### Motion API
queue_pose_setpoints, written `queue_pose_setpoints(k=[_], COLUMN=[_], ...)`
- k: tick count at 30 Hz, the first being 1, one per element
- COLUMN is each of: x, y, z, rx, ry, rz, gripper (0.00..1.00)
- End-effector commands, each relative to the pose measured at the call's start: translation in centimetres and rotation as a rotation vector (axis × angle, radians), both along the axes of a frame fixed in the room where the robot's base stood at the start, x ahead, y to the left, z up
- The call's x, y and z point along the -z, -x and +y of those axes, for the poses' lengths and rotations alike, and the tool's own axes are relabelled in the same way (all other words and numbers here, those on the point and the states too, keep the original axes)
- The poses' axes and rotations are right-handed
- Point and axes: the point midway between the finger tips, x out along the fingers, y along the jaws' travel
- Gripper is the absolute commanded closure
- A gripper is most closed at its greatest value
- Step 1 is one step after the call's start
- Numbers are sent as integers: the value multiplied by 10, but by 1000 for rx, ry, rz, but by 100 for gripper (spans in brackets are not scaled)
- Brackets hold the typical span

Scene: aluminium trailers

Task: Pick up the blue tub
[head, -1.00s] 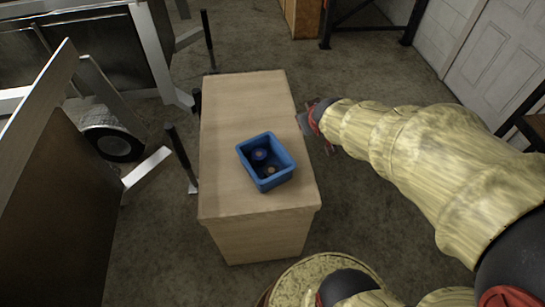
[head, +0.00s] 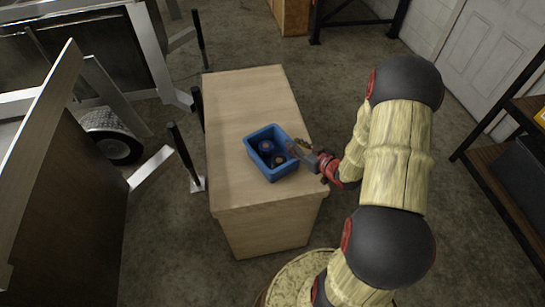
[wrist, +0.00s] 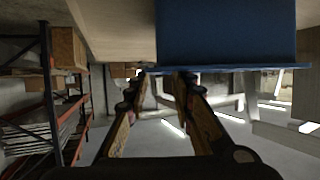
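The blue tub (head: 272,168) stands upright on the wooden box-like table, with small round items inside it. In the wrist view the tub (wrist: 225,30) appears upside down, filling the upper right, its rim crossing the fingertips. My gripper (head: 299,150) is at the tub's right side, its fingertips close to the right rim. In the wrist view my gripper (wrist: 160,80) is open, with a clear gap between the two fingers. I cannot tell whether the fingers touch the rim.
The wooden table (head: 245,95) is bare behind and around the tub. Dark upright posts (head: 184,155) and a metal trailer (head: 80,40) stand to the left. A shelf rack (head: 500,160) is at the right. Open floor (head: 345,85) lies behind the arm.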

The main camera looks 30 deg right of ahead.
Motion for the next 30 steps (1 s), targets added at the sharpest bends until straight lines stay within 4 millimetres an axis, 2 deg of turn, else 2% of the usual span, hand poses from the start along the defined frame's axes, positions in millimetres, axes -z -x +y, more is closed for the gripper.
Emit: queue_pose_setpoints(k=[5, 15, 22, 30], x=[6, 22, 21, 21], y=[-13, -51, -53, -52], z=[2, 7, 6, 6], rx=[-1, 1, 2, 2], ry=[0, 1, 1, 1], rz=[-1, 0, 0, 0], gripper=[76, 76, 76, 92])
